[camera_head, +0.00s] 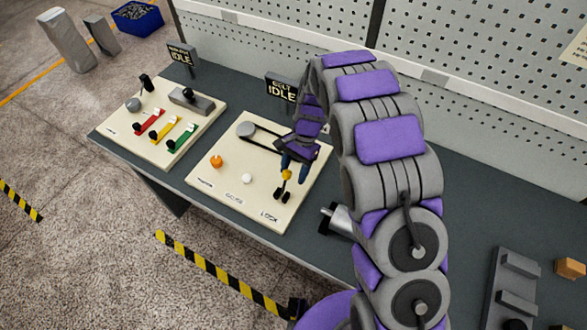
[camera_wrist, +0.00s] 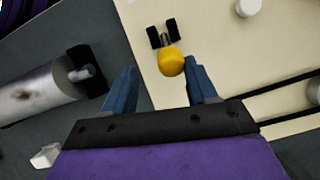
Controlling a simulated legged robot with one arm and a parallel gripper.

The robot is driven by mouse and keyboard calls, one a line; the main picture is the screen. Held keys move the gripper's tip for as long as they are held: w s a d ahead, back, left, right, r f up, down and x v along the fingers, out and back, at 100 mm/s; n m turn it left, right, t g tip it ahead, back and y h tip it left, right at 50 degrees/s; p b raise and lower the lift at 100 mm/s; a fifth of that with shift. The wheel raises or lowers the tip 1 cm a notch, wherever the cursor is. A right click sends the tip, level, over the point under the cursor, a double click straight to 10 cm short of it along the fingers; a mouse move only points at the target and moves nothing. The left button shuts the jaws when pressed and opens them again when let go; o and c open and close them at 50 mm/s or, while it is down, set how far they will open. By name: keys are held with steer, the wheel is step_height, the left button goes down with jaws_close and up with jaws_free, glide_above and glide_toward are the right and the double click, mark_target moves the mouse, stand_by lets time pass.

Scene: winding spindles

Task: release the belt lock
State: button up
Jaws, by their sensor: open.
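The belt lock is a small lever with a round yellow knob (camera_head: 286,175) and black parts at its base, by the printed word LOCK on the cream belt panel (camera_head: 215,187). My gripper (camera_head: 295,170) is open with blue fingers and is over this panel, close to the knob. In the wrist view the yellow knob (camera_wrist: 171,61) shows just ahead of the gap between the fingertips (camera_wrist: 163,78), nearer the right finger. The fingers are not closed on it. Contact cannot be told. The sign (camera_head: 281,90) behind reads IDLE. My arm hides part of the panel's right side.
The panel also bears an orange knob (camera_head: 216,161), a white button (camera_head: 247,178) and a belt on a grey pulley (camera_head: 246,129). A metal cylinder (camera_wrist: 38,94) lies beside the panel. Another panel (camera_head: 118,138) with coloured levers stands left. A perforated wall closes the back.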

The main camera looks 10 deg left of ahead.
steer(key=a, duration=0.2)
steer(key=shift+s+a, duration=0.2)
steer(key=shift+a, duration=0.1)
steer(key=shift+c, duration=0.4)
steer(key=shift+a, duration=0.25)
steer(key=shift+c, duration=0.8)
steer(key=shift+d+r, duration=0.1)
steer(key=shift+d, duration=0.75)
steer(key=c, duration=0.4)
steer(key=shift+w, duration=0.1)
steer(key=shift+c, duration=0.9)
steer(key=shift+a, duration=0.15)
jaws_close()
